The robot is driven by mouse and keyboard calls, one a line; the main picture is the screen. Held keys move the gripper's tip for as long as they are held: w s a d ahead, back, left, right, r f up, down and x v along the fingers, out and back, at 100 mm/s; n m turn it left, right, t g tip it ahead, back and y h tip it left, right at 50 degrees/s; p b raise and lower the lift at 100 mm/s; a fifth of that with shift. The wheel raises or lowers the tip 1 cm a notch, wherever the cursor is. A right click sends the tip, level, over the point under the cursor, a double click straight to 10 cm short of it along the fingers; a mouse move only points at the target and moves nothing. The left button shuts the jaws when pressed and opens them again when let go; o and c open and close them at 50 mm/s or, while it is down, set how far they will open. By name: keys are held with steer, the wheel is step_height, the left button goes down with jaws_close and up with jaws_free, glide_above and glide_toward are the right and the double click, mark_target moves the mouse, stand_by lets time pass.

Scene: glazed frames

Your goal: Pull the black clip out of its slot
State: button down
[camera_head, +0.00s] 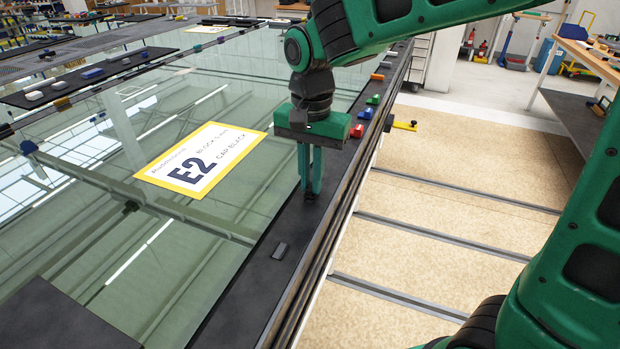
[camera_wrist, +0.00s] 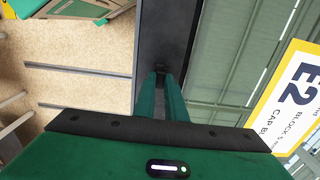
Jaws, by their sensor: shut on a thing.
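My gripper (camera_head: 311,190) points straight down over the dark strip (camera_head: 262,290) along the edge of the glazed frame. Its green fingers are shut on a small black clip (camera_head: 309,198) at the strip's surface. Only a little of the clip shows between and below the fingertips. In the wrist view my gripper (camera_wrist: 161,74) has its fingertips close together at the clip (camera_wrist: 161,68), which is dark against the dark strip. The slot is hidden by the fingers and the clip, so I cannot tell how deep the clip sits.
A loose dark grey block (camera_head: 280,250) lies on the strip nearer the camera. A yellow-edged E2 card (camera_head: 203,157) lies on the glass. A yellow clamp (camera_head: 405,125) projects at the right edge.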

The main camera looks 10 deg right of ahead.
steer(key=shift+r, duration=1.45)
